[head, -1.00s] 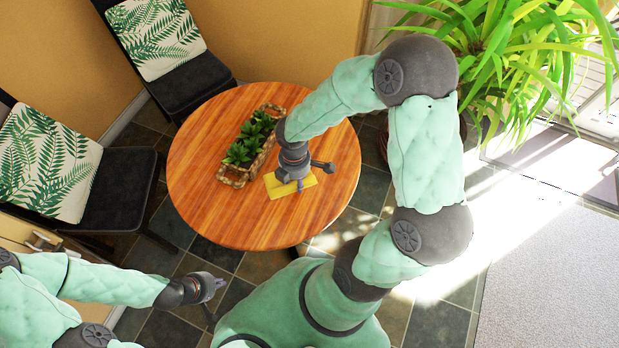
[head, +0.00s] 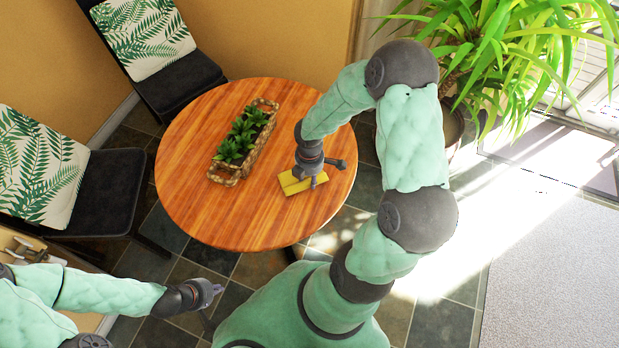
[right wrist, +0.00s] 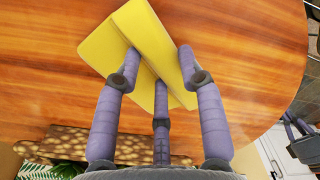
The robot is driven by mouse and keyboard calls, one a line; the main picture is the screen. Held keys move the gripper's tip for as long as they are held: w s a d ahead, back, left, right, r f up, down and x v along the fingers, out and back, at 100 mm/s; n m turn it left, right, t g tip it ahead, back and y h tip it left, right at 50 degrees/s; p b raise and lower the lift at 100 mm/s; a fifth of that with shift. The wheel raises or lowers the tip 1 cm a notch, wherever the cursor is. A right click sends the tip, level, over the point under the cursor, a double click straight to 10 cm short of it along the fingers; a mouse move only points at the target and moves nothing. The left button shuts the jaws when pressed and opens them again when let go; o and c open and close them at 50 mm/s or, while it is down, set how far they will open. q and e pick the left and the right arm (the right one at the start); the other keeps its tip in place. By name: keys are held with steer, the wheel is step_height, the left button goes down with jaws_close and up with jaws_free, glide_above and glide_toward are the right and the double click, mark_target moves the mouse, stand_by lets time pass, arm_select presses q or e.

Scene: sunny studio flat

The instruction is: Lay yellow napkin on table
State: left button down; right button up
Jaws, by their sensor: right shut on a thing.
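The yellow napkin (head: 290,187) is at the right part of the round wooden table (head: 200,205) in the head view. My right gripper (head: 314,180) is over it from above. In the right wrist view the napkin (right wrist: 108,48) shows a raised fold between the fingers of my right gripper (right wrist: 158,68), which is shut on it. Whether the napkin's underside touches the table is hard to tell. My left gripper (head: 212,292) is away from the table at the lower left, and its finger opening is unclear.
A woven planter (head: 226,176) with green plants stands on the table left of the napkin. Two dark chairs (head: 100,190) with leaf-print cushions are at the left. A large potted plant (head: 480,40) stands behind my right arm. The table's front left is clear.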

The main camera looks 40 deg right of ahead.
mark_target(310, 179)
steer(key=shift+r, duration=0.1)
steer(key=o, duration=0.7)
steer(key=shift+f, duration=0.2)
steer(key=o, duration=0.4)
steer(key=shift+r, duration=0.1)
step_height(310, 179, up, 12)
steer(key=p, duration=0.5)
steer(key=shift+r+p, duration=0.1)
steer(key=shift+p, duration=0.25)
